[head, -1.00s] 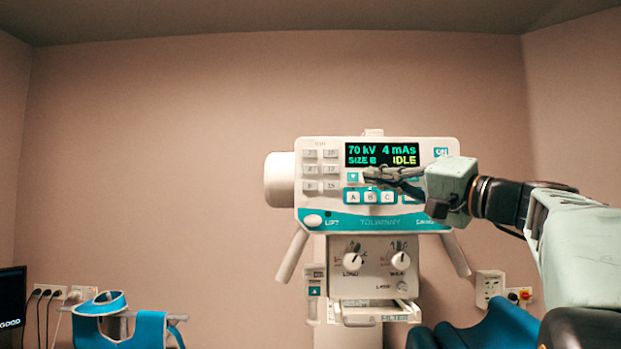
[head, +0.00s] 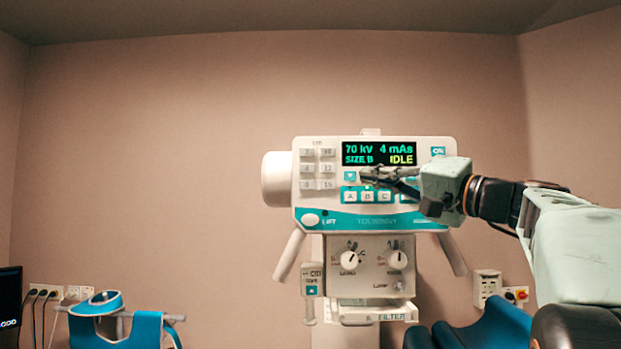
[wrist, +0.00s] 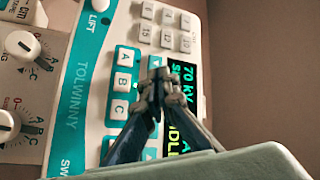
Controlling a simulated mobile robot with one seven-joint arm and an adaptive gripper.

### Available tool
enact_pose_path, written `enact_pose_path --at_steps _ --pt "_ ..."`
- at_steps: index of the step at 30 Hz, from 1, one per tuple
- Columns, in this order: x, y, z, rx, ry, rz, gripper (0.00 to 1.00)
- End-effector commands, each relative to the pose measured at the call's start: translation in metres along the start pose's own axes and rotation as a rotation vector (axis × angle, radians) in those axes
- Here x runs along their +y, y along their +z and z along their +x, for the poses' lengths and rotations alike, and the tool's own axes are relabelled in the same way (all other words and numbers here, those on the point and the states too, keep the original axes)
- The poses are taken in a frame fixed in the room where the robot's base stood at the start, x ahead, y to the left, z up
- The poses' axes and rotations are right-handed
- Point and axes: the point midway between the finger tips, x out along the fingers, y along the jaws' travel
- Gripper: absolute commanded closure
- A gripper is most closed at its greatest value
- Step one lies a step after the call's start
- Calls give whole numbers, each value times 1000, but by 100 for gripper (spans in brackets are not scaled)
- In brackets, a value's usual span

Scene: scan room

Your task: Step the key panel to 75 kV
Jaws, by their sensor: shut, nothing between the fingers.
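The key panel (head: 300,225) is the white and teal front of the wall-side machine. Its display (head: 379,153) reads 70 kV, 4 mAs, SIZE B and IDLE. A teal arrow key (head: 350,176) shows just left of my fingertips under the display; other keys in that row are partly hidden by my gripper. In the wrist view the closed tips (wrist: 154,78) lie between the letter keys and the display (wrist: 186,100); contact cannot be told.
Grey number keys (head: 318,168) fill the panel's upper left. Two knobs (head: 397,260) and a filter tray (head: 375,315) sit below. A handle (head: 289,255) slants down at the left. A blue padded seat (head: 490,330) is at the lower right, and a blue apron on a rail (head: 145,328) at the lower left.

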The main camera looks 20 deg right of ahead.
Motion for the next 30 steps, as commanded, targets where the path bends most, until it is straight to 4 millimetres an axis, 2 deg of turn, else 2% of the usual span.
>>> enact_pose_path --at_steps 30 --pt "4 -4 6 -1 0 1 100"
